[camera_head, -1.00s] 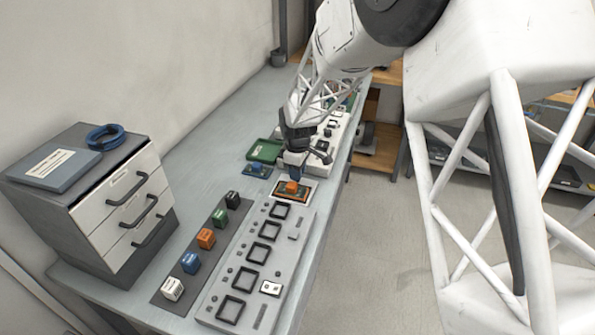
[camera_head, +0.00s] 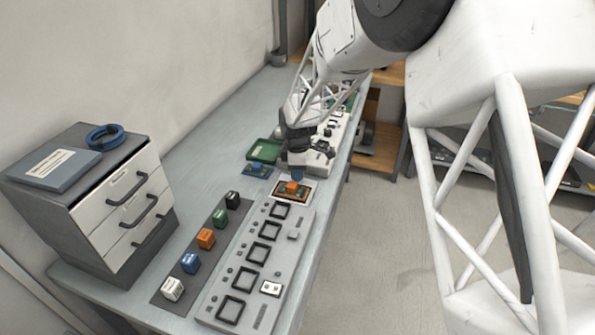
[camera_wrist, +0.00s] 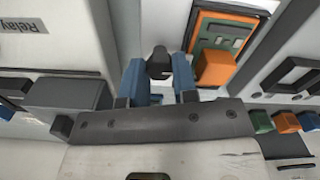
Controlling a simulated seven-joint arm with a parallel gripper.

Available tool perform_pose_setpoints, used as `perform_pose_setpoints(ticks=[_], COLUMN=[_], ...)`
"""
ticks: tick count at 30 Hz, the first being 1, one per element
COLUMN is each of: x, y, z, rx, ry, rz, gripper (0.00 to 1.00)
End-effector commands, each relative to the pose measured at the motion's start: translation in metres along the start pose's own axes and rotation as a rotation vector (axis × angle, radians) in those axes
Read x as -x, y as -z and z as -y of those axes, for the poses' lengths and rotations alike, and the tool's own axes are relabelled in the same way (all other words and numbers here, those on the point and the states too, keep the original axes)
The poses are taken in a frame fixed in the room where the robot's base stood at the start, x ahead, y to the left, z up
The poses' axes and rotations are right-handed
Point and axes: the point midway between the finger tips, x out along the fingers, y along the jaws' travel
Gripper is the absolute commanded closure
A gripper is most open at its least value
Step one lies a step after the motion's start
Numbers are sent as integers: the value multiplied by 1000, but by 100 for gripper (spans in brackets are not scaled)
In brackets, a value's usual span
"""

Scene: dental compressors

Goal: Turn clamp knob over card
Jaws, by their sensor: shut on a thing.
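In the wrist view, my gripper (camera_wrist: 158,75) has its two blue fingers shut on a black clamp knob (camera_wrist: 158,60). The knob's lower part is hidden by the fingers and the gripper body. The card (camera_wrist: 228,32), green with an orange border, lies beside the knob to the right, with an orange block (camera_wrist: 214,69) at its near end. In the head view, my gripper (camera_head: 297,174) is low at the card (camera_head: 291,192), just behind the orange block. The knob is hidden there by the gripper.
A grey panel with square black frames (camera_head: 257,253) lies in front. Beside it is a dark strip (camera_head: 218,216) bearing several coloured blocks. A green tray (camera_head: 264,151) and a blue block (camera_head: 257,168) are left of the gripper. A drawer cabinet (camera_head: 120,200) stands at left.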

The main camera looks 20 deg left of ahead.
Motion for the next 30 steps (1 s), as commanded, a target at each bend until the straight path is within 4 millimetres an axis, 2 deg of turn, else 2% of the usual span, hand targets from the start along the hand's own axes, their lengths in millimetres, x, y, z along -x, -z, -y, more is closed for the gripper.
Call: perform_pose_setpoints(ticks=[1,6,19,23,30], x=[0,0,6,17,48], y=[0,0,0,0,0], z=[0,0,0,0,-1], rx=[0,0,0,0,0], ry=[0,0,-1,-1,-3], rz=[0,0,0,0,-1], gripper=[70,48,48,48,48])
